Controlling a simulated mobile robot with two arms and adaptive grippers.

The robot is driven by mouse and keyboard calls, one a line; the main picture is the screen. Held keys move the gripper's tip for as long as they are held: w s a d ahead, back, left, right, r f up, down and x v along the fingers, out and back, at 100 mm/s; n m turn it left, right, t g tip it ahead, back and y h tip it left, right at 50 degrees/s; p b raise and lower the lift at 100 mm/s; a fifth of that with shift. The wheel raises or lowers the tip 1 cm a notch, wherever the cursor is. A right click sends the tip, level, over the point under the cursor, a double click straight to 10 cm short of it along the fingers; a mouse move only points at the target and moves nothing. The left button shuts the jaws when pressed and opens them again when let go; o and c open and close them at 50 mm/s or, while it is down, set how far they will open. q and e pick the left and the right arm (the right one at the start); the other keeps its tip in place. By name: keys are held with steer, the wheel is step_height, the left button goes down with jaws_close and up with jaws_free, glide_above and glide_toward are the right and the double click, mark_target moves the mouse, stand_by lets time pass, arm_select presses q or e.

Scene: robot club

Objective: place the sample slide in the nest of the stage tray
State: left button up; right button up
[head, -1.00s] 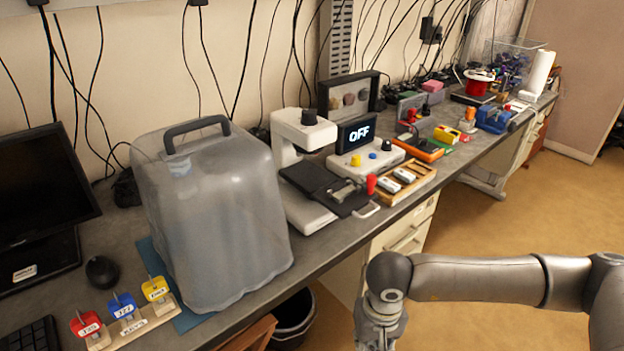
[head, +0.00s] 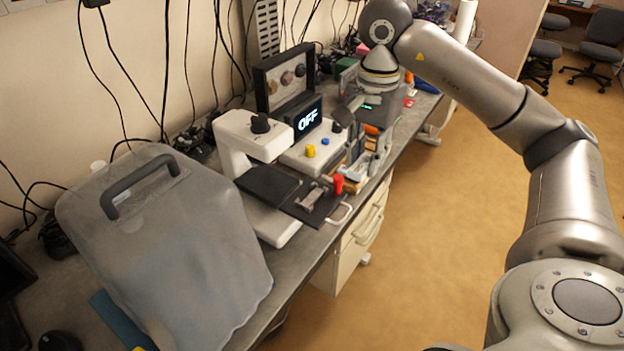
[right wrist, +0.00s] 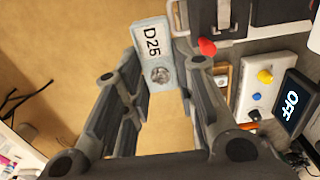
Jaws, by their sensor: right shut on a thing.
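The sample slide (right wrist: 153,40) is a pale blue-white plate marked D25 with a round metal disc. My right gripper (right wrist: 158,72) is shut on it, one finger on each long side, in the right wrist view. In the head view my right gripper (head: 372,150) hangs over the bench by the wooden rack, right of the stage tray. The stage tray (head: 326,207) is a black plate with a pale handle, out at the front of the white microscope (head: 250,140). A metal clip sits on it with a red knob (head: 338,184) beside it. My left gripper is not in view.
A control box (head: 318,150) with yellow and blue knobs and an OFF display (head: 307,119) stands behind the rack. A large grey dust cover (head: 180,250) stands left of the microscope. The floor in front of the bench is open.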

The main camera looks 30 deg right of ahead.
steer(key=w+a+f+p, duration=0.2)
steer(key=w+a+f, duration=0.1)
steer(key=w, duration=0.3)
steer(key=p, duration=0.2)
glide_above(316, 193)
steer(key=f, duration=0.5)
steer(key=shift+s, duration=0.3)
steer(key=f+p, duration=0.1)
steer(key=f, duration=0.1)
steer(key=shift+w+a+f+p, duration=0.1)
steer(key=shift+w+f+p, duration=0.2)
steer(key=shift+f+p, duration=0.1)
steer(key=shift+f, duration=0.5)
steer(key=shift+f, duration=0.1)
steer(key=shift+f+b, duration=0.5)
steer(key=shift+b, duration=0.05)
